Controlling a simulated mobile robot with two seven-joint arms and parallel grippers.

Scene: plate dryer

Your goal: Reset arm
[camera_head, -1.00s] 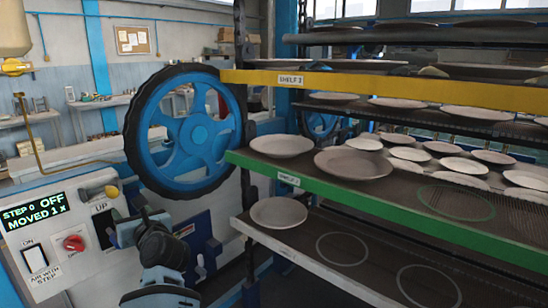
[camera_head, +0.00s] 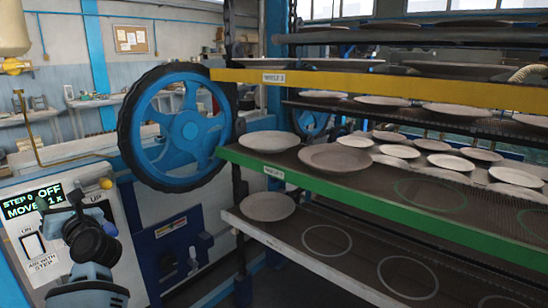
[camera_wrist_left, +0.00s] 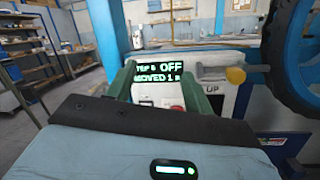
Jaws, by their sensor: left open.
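My left gripper (camera_head: 62,204) is in front of the control panel (camera_head: 98,252) at the lower left of the head view. It covers part of the display and the red knob. In the left wrist view its two green fingers (camera_wrist_left: 158,84) are spread apart with nothing between them, and the display (camera_wrist_left: 160,72) reading "OFF" and "MOVED 1" shows beyond the gap. Whether the fingers touch the panel cannot be told. My right gripper is in neither view.
A large blue handwheel (camera_head: 180,128) stands right of the panel. The dryer's green-edged shelf (camera_head: 350,202) and yellow-edged shelf (camera_head: 380,86) hold several plates. The lower shelf (camera_head: 315,268) holds one plate (camera_head: 267,207) at its left, with empty marked circles beside it.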

